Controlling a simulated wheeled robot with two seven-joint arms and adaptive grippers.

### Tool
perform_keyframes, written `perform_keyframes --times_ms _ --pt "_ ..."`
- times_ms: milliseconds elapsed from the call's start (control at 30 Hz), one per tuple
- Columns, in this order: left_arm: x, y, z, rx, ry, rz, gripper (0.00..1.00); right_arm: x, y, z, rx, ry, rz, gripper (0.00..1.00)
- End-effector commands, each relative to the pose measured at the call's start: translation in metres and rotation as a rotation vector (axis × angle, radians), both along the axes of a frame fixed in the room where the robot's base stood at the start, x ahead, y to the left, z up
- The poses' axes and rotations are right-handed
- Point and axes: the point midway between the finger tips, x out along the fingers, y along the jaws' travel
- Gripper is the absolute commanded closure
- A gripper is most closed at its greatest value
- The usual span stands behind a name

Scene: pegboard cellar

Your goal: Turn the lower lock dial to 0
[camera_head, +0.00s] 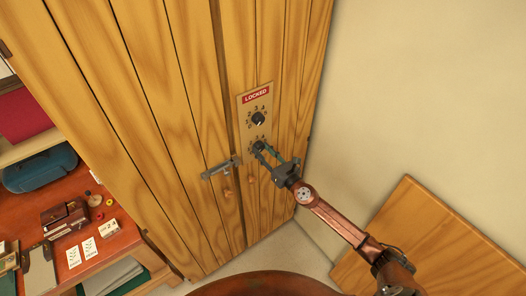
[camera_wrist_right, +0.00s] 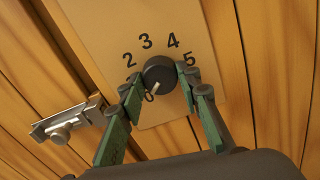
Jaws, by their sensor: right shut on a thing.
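The lower lock dial (camera_wrist_right: 158,71) is a dark round knob on a tan plate (camera_wrist_right: 102,28) with the numerals 2, 3, 4 and 5 showing around its top. My left gripper is not in view.
The upper dial (camera_head: 258,118) sits above, under a red "LOCKED" sign (camera_head: 256,94). A metal latch handle (camera_head: 221,168) sticks out left of the gripper. A desk (camera_head: 108,243) with small items stands left; a wooden panel (camera_head: 440,235) is at lower right.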

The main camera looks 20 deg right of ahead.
Motion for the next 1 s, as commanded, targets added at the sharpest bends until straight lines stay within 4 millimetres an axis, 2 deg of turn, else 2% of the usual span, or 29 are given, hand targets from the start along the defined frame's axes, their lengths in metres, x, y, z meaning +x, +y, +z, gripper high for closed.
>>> perform_keyframes --times_ms 333,867,900,1000 --pt "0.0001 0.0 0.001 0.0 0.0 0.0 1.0 -0.0005 0.0002 -0.0021 -0.126 -0.042 0.001 0.93" --pt "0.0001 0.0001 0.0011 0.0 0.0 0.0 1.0 -0.0005 0.0002 -0.0022 -0.148 -0.05 0.001 0.93" --pt "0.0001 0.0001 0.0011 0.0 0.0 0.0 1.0 -0.0005 0.0002 -0.0022 -0.148 -0.05 0.001 0.67" --pt "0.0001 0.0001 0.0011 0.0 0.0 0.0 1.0 -0.0004 0.0001 -0.0018 -0.148 -0.051 0.001 0.6"
